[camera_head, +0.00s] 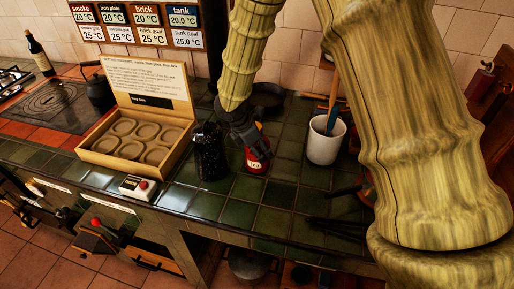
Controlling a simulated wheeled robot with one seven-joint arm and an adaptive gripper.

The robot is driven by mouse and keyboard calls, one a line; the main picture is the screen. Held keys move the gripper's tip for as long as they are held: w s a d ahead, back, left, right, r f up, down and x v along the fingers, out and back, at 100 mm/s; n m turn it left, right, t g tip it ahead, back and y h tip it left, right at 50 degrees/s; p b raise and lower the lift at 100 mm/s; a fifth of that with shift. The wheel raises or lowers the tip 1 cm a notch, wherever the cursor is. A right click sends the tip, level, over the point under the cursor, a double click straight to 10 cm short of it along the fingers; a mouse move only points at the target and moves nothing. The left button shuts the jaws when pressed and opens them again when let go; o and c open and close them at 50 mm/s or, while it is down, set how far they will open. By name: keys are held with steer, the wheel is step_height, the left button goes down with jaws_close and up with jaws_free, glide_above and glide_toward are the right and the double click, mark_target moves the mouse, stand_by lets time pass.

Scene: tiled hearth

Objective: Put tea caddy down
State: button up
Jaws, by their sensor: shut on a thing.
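The tea caddy (256,163) is a small red canister with a white label, low over the green tiled counter (240,213). My gripper (254,146) is dark and comes down on the caddy from above and the left. It is shut on the caddy's upper part and hides some of its top. The caddy looks nearly upright. I cannot tell whether its base touches the tiles.
A black speckled canister (210,153) stands close left of the caddy. A white crock (324,142) with utensils stands to the right. An open box (137,140) with round hollows, a small red-button device (138,187) and a kettle (97,91) are left. Tiles in front are clear.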

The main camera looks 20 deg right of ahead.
steer(key=shift+f, duration=0.1)
steer(key=o, duration=1.3)
steer(key=shift+o, duration=0.2)
